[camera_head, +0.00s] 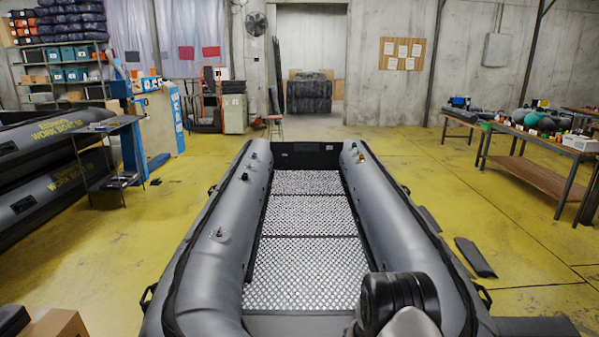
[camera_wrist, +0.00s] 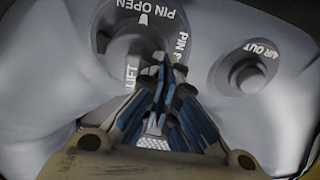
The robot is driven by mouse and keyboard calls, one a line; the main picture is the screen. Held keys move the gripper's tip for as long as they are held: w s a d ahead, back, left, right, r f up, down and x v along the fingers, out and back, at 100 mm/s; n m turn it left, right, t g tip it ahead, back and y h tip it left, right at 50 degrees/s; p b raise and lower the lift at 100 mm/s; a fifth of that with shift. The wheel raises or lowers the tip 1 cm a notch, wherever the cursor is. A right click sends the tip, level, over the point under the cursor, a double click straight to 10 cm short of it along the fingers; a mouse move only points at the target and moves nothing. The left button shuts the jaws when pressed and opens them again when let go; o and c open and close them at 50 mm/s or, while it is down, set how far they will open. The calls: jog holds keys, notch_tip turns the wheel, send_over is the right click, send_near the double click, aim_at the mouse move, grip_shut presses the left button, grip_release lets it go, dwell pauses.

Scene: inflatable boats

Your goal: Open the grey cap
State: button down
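In the wrist view a round grey cap (camera_wrist: 125,45) sits in a recess of the grey tube, with the printed words "PIN OPEN" and "LIFT" around it. My gripper (camera_wrist: 168,68) is in front of the cap's right side, its blue-sided fingers coming together at the tips. The tips hide part of the cap and of a further "PIN" label. I see nothing held between them, and whether they touch the cap is unclear. In the head view my gripper is not visible; only my dark arm part shows at the bottom right of the boat.
A second round fitting (camera_wrist: 250,75), marked "AIR OUT", lies right of the cap. The grey inflatable boat (camera_head: 215,255) fills the middle of the head view, with small fittings on both tubes. A bench (camera_head: 535,165) stands at right, stacked boats (camera_head: 45,190) at left. Yellow floor between is mostly clear.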

jog(key=shift+s+d, duration=0.1)
jog(key=shift+d, duration=0.85)
jog(key=shift+d+r+p, duration=0.35)
jog(key=shift+d+r, duration=0.1)
jog(key=shift+d, duration=0.2)
jog(key=shift+d+r, duration=0.45)
jog(key=shift+d, duration=0.15)
jog(key=shift+w+a+r+p, duration=0.25)
jog(key=shift+a+r+p, duration=0.35)
jog(key=shift+a+r, duration=0.15)
jog(key=a+r+p, duration=0.1)
jog(key=a+r, duration=0.2)
jog(key=a, duration=0.1)
jog(key=shift+w+a+r+p, duration=0.3)
jog(key=shift+a+r+p, duration=0.05)
jog(key=shift+a+p, duration=0.05)
